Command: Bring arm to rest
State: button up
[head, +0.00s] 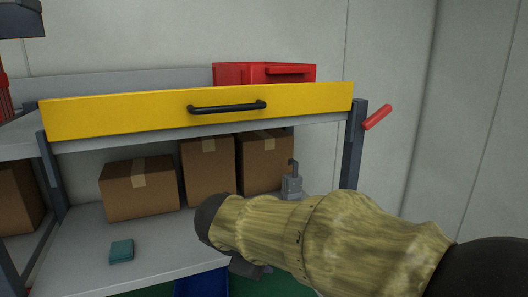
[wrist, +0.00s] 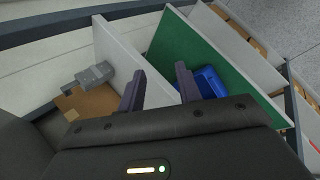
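My arm (head: 350,235), in a tan covering, reaches in from the lower right of the head view, in front of the workbench. My gripper (wrist: 160,72) shows in the wrist view with its two dark fingers apart and nothing between them. In the head view the gripper is mostly hidden behind and below the arm.
The workbench has a yellow drawer front (head: 150,112) with a black handle, and a red toolbox (head: 240,73) on top. Its lower shelf (head: 75,235) holds cardboard boxes (head: 140,195), a grey metal item (head: 291,186) and a teal block (head: 121,251). A blue bin (head: 202,285) is below.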

jog(key=s+d+f+m+g+y, duration=0.2)
jog(key=s+d+f+m, duration=0.3)
jog(key=f, duration=0.4)
jog(key=s+d+f+m+g+y, duration=0.1)
jog(key=s+d+f+m+y, duration=0.1)
jog(key=s+d+f+m, duration=0.3)
jog(key=d+f+m, duration=0.3)
jog(key=d+f, duration=0.1)
jog(key=f, duration=0.1)
jog(key=shift+d+g+b, duration=0.3)
jog(key=shift+g, duration=0.1)
